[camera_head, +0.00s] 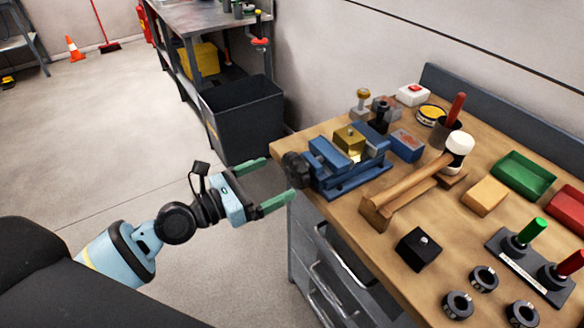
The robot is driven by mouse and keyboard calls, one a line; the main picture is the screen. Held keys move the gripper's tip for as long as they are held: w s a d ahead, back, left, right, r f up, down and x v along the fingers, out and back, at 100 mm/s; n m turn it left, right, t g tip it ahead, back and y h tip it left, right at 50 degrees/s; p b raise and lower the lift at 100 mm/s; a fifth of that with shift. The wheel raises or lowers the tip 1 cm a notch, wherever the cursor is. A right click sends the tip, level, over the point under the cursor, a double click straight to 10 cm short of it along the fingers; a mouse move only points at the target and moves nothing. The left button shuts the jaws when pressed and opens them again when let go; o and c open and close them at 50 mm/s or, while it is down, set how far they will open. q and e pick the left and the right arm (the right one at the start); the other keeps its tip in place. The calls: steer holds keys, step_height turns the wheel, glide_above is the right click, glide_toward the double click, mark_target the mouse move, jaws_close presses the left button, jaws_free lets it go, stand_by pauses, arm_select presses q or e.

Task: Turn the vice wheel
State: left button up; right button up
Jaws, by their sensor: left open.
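The blue vice (340,165) sits at the near left edge of the wooden workbench, with a brass-coloured block (349,141) at its jaws. Its dark wheel (296,169) sticks out past the bench edge on the left side. My left gripper (270,183) comes in from the left with its two green fingers spread apart. The fingers point at the wheel, one on the far side and one on the near side, and the gap between them is empty. The near fingertip is close to the wheel; I cannot tell whether it touches. My right gripper is not seen.
A mallet (416,180) lies on the workbench (371,259) right of the vice. A black block (418,249), several dark rings and a green bin (523,175) are further right. A black crate (243,118) stands on the floor behind my gripper.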

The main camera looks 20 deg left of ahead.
mark_target(291, 171)
arm_select(q)
steer(key=x, duration=0.5)
steer(key=shift+r+p, duration=0.15)
steer(key=shift+p, duration=0.2)
steer(key=shift+w+d, duration=0.45)
steer(key=shift+c, duration=0.7)
steer(key=c, duration=0.9)
steer(key=shift+o, duration=0.2)
steer(key=shift+m, duration=0.4)
